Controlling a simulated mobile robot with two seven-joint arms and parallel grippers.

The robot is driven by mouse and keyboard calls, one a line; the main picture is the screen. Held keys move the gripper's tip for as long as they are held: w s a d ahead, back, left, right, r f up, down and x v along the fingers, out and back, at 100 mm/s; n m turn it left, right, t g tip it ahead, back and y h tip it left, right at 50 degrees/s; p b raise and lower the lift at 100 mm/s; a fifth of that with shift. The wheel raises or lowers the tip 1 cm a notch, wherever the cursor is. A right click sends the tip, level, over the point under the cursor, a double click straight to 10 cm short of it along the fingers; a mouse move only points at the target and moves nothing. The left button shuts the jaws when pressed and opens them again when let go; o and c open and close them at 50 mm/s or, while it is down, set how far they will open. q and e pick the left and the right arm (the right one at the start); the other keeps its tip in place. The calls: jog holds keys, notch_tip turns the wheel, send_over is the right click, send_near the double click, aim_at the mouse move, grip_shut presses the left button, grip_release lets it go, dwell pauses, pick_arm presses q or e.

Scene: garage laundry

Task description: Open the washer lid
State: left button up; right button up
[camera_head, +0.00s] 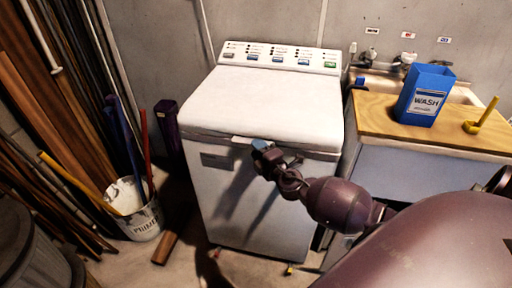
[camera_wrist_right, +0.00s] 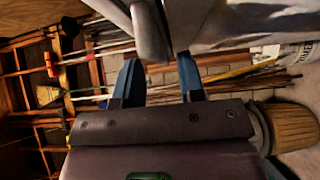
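The white washer (camera_head: 250,195) stands against the back wall. Its lid (camera_head: 262,100) lies flat and closed, with a small pale lip (camera_head: 245,141) at the middle of its front edge. My right gripper (camera_head: 262,148) is at that front edge, by the lip. In the right wrist view my right gripper (camera_wrist_right: 160,68) has its two blue fingers apart. A pale rounded part of the washer (camera_wrist_right: 150,32) reaches down toward the gap between the fingertips. I cannot tell whether it touches them. My left gripper is not in view.
A control panel (camera_head: 281,58) runs behind the lid. A wooden counter (camera_head: 388,122) with a blue WASH box (camera_head: 425,94) and yellow scoop (camera_head: 482,117) stands at right. A bucket (camera_head: 139,217) and leaning boards (camera_head: 62,121) are at left. A brown block (camera_head: 165,248) lies on the floor.

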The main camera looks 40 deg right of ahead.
jog(key=shift+w, duration=0.75)
grip_shut()
